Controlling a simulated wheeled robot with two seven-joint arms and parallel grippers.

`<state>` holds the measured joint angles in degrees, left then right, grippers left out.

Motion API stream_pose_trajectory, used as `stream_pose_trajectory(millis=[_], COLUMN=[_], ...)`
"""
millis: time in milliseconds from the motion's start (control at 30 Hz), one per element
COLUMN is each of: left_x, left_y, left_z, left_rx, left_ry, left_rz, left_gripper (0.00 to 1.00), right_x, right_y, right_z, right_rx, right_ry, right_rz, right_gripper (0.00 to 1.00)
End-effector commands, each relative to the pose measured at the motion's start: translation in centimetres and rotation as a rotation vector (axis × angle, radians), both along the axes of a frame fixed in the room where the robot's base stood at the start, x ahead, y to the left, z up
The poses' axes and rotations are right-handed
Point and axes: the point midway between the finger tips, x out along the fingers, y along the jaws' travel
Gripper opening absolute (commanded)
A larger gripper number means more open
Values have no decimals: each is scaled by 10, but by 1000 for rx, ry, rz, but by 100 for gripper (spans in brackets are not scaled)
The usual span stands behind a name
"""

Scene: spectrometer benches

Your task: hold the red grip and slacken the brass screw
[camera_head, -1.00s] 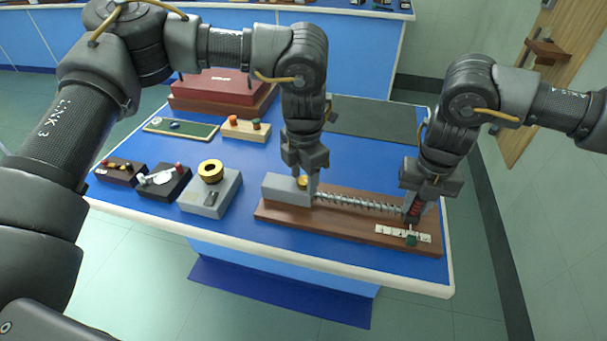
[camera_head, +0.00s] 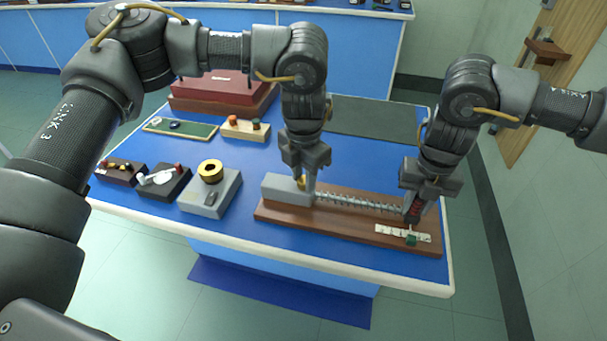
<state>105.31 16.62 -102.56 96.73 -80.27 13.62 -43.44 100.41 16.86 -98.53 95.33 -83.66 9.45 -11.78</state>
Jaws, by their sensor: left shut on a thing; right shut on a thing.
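A wooden board (camera_head: 340,230) on the blue bench carries a grey block (camera_head: 285,192), a long spring (camera_head: 358,203) and a white scale strip (camera_head: 390,231). The brass screw (camera_head: 301,182) is on top of the grey block, mostly hidden by my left gripper (camera_head: 306,186), which is shut on it from above. The red grip (camera_head: 414,209) is at the right end of the spring. My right gripper (camera_head: 413,205) is shut on it and covers part of it. A small green piece (camera_head: 411,240) sits by the scale strip.
Behind are a green tray (camera_head: 180,129), a pale wooden block (camera_head: 245,129), a red case (camera_head: 222,86) and a dark mat (camera_head: 372,118).

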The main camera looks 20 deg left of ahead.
Motion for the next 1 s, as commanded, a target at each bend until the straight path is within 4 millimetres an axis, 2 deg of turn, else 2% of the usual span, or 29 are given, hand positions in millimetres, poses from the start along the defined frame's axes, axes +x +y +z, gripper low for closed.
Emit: stream_pose_trajectory(millis=[600,1000], left_x=[0,0], left_y=[-2,-2], left_z=[2,2], left_rx=[-2,-1], left_ry=[-1,-1], left_rz=[558,820], left_gripper=[6,6], right_x=[3,3], right_y=[0,-1], right_z=[4,4], right_rx=[4,2], right_ry=[-10,-9], right_rz=[-4,-5], right_gripper=[0,0])
